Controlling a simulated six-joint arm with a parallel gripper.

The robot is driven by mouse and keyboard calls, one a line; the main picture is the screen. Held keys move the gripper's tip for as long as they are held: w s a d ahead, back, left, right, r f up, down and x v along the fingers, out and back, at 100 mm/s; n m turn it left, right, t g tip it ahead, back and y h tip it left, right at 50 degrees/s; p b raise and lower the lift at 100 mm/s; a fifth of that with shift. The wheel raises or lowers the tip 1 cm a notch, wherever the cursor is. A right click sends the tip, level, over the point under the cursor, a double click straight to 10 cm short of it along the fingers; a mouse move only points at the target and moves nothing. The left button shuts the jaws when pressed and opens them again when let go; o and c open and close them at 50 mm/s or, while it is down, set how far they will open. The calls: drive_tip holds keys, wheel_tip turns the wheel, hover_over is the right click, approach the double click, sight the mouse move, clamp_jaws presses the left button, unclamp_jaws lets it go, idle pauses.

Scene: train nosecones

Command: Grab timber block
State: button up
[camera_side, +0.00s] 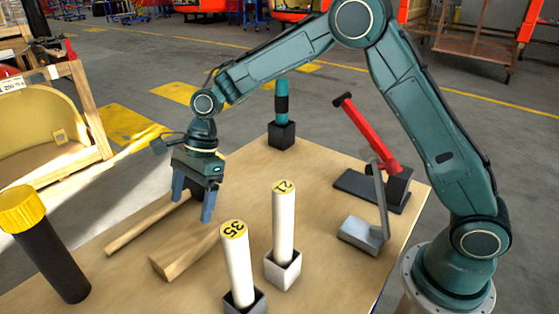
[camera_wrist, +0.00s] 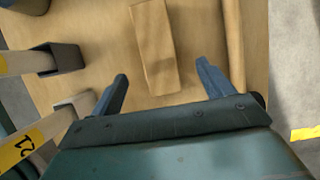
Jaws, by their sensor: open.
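The timber block (camera_side: 185,252) is a short, thick, light-brown piece lying flat on the wooden table, behind and left of the white post marked 35 in the side view. In the wrist view, the timber block (camera_wrist: 153,47) shows between the two finger lines, its near end between the fingers. My gripper (camera_side: 192,208) is open and empty, pointing down, and appears to be above the table at the block's far end. In the wrist view, my gripper's blue fingers (camera_wrist: 162,70) are spread wide, with clear room on both sides of the block. Contact is not visible.
A longer, thinner timber strip (camera_side: 147,222) lies beside the block. White posts marked 35 (camera_side: 238,270) and 21 (camera_side: 283,225) stand in holders close by. A black cylinder with yellow cap (camera_side: 50,250), a red-handled tool (camera_side: 368,135) and a teal post (camera_side: 281,110) stand around.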

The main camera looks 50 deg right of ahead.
sight(187, 239)
drive_tip(key=shift+x, duration=2.4)
drive_tip(key=shift+s+x, duration=0.15)
drive_tip(key=shift+x, duration=1.15)
drive_tip(key=shift+s+x, duration=0.1)
drive_tip(key=shift+x, duration=1.2)
drive_tip(key=shift+a, duration=0.1)
drive_tip(key=shift+r, duration=0.1)
drive_tip(key=c, duration=1.2)
drive_tip(key=shift+r, duration=0.1)
wheel_tip(187, 239, up, 20)
drive_tip(key=shift+f, duration=0.1)
